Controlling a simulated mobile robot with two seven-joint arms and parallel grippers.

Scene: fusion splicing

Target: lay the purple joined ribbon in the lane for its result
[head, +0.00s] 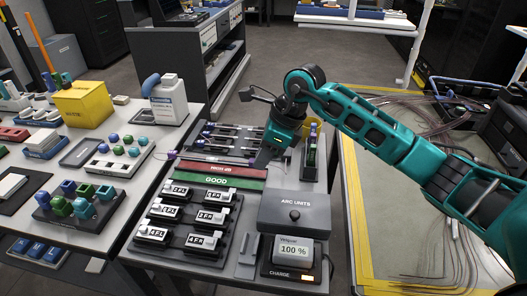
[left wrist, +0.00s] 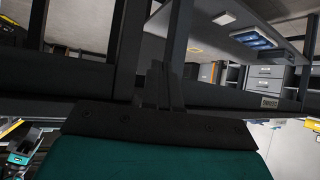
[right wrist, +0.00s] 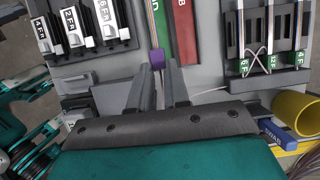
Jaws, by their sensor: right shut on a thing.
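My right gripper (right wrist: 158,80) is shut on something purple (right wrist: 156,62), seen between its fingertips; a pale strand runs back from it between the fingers. In the head view the right gripper (head: 262,166) is low at the right end of the lanes, its tips partly hidden. The green lane (head: 208,181), marked GOOD, lies in front of the red lane (head: 222,170). In the right wrist view the purple piece is near the end of the green lane (right wrist: 158,20); I cannot tell whether it touches. A small purple piece (head: 172,155) shows left of the red lane. My left gripper (left wrist: 161,85) looks shut and empty, away from the lanes.
Several numbered holders (head: 208,217) stand in front of the green lane. The ARC UNITS box (head: 294,214) and a charger display (head: 291,250) are at the front right. A rack of ribbons (head: 222,140) lies behind the red lane. A yellow cylinder (right wrist: 296,112) stands close to the right gripper.

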